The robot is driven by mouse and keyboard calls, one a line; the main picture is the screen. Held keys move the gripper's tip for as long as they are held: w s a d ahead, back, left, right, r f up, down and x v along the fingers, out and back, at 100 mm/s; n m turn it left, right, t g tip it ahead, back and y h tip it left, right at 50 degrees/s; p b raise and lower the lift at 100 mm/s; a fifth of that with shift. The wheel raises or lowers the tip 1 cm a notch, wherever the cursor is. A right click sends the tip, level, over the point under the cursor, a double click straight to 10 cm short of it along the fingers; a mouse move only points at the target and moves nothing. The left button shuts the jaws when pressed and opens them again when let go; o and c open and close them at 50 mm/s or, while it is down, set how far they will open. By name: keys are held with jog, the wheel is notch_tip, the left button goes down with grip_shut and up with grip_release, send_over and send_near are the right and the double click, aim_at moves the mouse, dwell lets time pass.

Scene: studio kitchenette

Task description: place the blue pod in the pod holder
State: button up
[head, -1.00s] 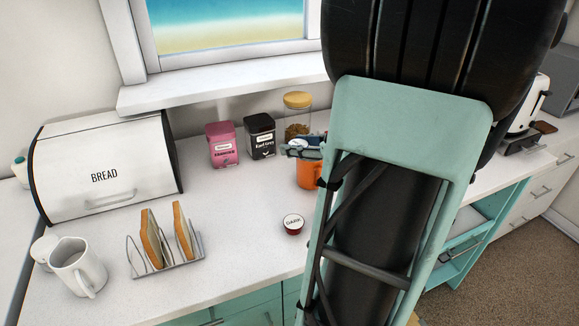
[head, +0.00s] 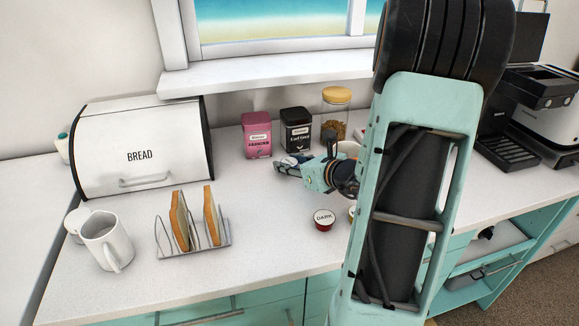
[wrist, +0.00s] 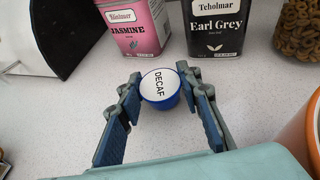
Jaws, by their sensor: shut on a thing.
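The blue pod (wrist: 160,88), with a white lid marked DECAF, is between my fingertips in the wrist view, just above or at the white counter; the gap beneath it cannot be judged. My gripper (wrist: 158,90) is shut on it, one blue-padded finger on each side. In the head view my gripper (head: 284,165) is low over the counter in front of the tea tins, and the pod is hard to make out there. I cannot make out a pod holder in either view; my arm covers part of the counter.
Jasmine (head: 257,135) and Earl Grey (head: 295,131) tins stand just behind my gripper. A red DARK pod (head: 323,220) sits in front of it. An orange mug (wrist: 312,135) is close on the right. A toast rack (head: 193,245) stands left; a coffee machine (head: 540,105) right.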

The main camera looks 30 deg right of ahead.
jog(key=shift+f, duration=0.25)
jog(key=shift+f, duration=0.15)
jog(key=o, duration=0.5)
